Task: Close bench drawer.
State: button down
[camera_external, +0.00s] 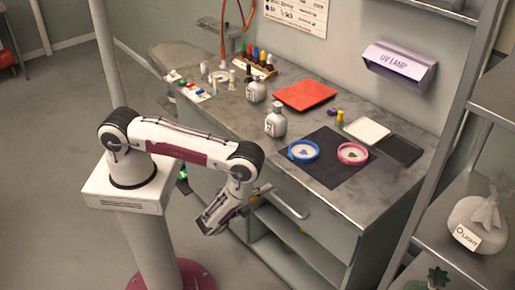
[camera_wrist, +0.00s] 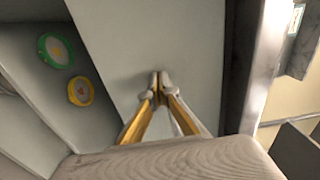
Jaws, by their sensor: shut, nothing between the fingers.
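The grey bench (camera_external: 375,205) has a drawer front with a pale bar handle (camera_external: 290,205) below its worktop in the external view. My gripper is beside the bench front, at the end of my arm, its fingertips hard to make out there. In the wrist view my gripper (camera_wrist: 160,80) is shut and empty, its fingertips close to or against a plain grey panel (camera_wrist: 150,35). I cannot tell whether they touch it. My arm hides part of the bench front, so how far the drawer stands out is unclear.
In the wrist view a green round item (camera_wrist: 56,50) and a yellow one (camera_wrist: 80,91) lie left of the panel. Bottles (camera_external: 275,122), a red tray (camera_external: 305,95) and blue and pink dishes (camera_external: 303,151) stand on the worktop. A shelf rack (camera_external: 490,110) stands at the right.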

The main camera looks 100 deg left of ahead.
jog(key=shift+w+a, duration=0.15)
jog(key=shift+w, duration=0.1)
dwell(0.3)
jog(key=v, duration=1.4)
jog(key=shift+s, duration=0.15)
dwell(1.0)
dwell(0.6)
